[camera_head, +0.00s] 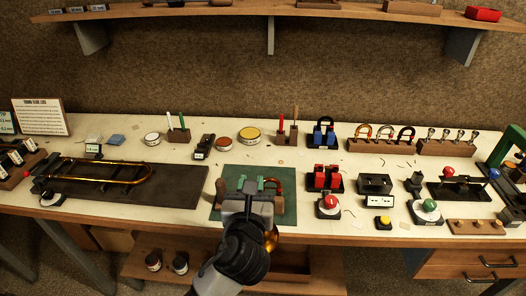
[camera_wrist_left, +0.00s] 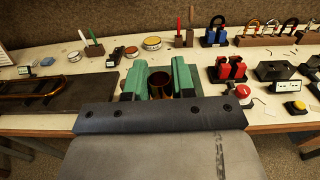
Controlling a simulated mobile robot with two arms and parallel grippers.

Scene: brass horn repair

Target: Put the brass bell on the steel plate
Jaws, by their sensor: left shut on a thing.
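My left gripper (camera_head: 258,186) reaches up from the bottom over the bench's front edge. In the left wrist view its green-padded jaws (camera_wrist_left: 160,83) are shut on a dark brass tube-like piece (camera_wrist_left: 160,88), which appears to be the brass bell. In the head view a rounded brass part (camera_head: 271,238) shows just right of my wrist, below the bench edge; most of the bell is hidden by my gripper. I cannot pick out the steel plate for certain. My right gripper is not in view.
A dark flat board (camera_head: 180,192) with a brass slide lies to the left. Red blocks (camera_head: 324,177), a red button (camera_head: 329,203) and several fixtures crowd the right. Tins stand behind.

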